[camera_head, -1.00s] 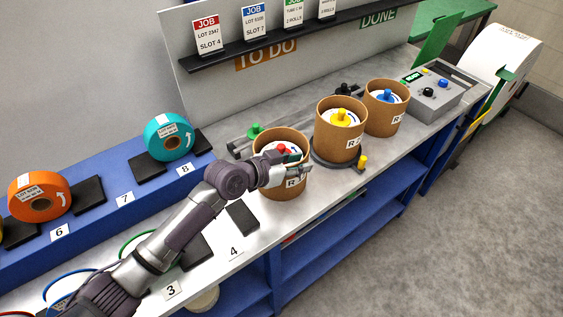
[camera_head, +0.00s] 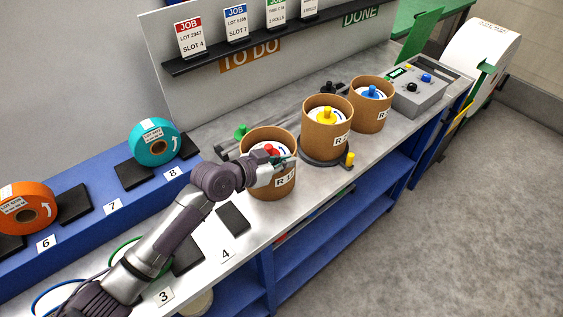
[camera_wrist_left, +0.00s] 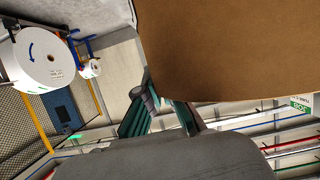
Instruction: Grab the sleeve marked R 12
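The sleeve marked R 12 (camera_head: 258,185) is an open-topped brown cardboard cylinder standing on the bench, the nearest of three. Its white label shows on the front, its last digit hard to read. A white roll with a red knob (camera_head: 271,151) sits inside. My left gripper (camera_head: 284,163) is at the sleeve's near upper wall, just above the label. In the left wrist view, the brown sleeve wall (camera_wrist_left: 230,50) fills the upper right, close to the teal fingers (camera_wrist_left: 158,117). Whether they grip the wall is hidden. My right gripper is not in view.
A sleeve with a yellow knob (camera_head: 317,136) stands on a dark round base beside a yellow peg (camera_head: 350,159). Farther right are a blue-knob sleeve (camera_head: 362,117) and a grey control box (camera_head: 418,98). Teal (camera_head: 136,146) and orange (camera_head: 45,204) rolls stand at left.

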